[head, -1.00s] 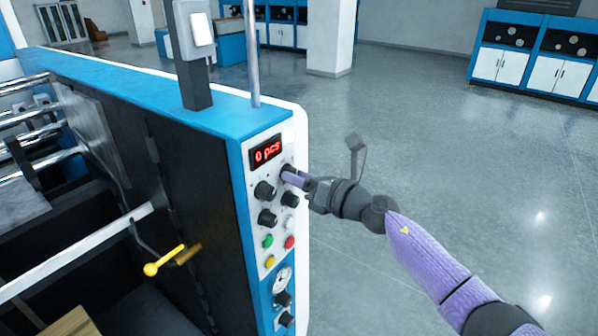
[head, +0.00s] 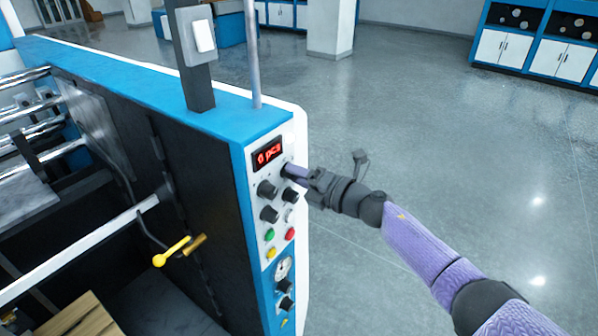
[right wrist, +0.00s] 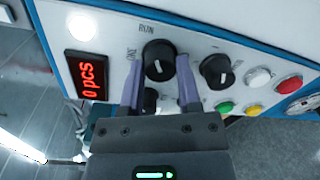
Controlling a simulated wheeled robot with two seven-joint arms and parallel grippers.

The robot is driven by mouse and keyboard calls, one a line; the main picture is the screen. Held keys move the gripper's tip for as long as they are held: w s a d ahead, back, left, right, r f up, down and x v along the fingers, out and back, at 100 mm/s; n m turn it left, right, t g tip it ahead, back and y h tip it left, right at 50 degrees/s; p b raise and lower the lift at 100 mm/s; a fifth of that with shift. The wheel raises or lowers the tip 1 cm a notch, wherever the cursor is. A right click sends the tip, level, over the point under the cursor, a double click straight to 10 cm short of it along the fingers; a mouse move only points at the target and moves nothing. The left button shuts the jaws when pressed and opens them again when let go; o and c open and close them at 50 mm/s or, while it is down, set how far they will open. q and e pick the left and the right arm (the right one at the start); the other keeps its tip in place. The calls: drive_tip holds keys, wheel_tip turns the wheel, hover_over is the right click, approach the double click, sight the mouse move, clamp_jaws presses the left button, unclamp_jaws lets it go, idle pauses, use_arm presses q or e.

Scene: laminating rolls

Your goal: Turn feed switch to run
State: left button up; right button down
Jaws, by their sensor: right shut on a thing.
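The feed switch (right wrist: 158,59) is a black round knob with a white mark, under the printed word RUN in the right wrist view. A second label to its left is hard to read. My right gripper (head: 290,171) is shut on this knob, one purple finger on each side in the wrist view (right wrist: 160,75). In the head view the fingers mostly hide the knob. My left gripper is not in view.
The control panel's red display (head: 269,154) reads 0 pcs. Another black knob (right wrist: 217,71) sits close to the right of the gripped one. Green (right wrist: 225,107), yellow (right wrist: 253,110) and red (right wrist: 289,86) buttons are nearby. The floor right of the machine is clear.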

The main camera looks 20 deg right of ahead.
drive_tip(key=shift+m, duration=0.3)
idle(0.4)
drive_tip(key=shift+c, duration=1.5)
unclamp_jaws()
drive_tip(key=b+v, duration=0.1)
drive_tip(key=v, duration=0.9)
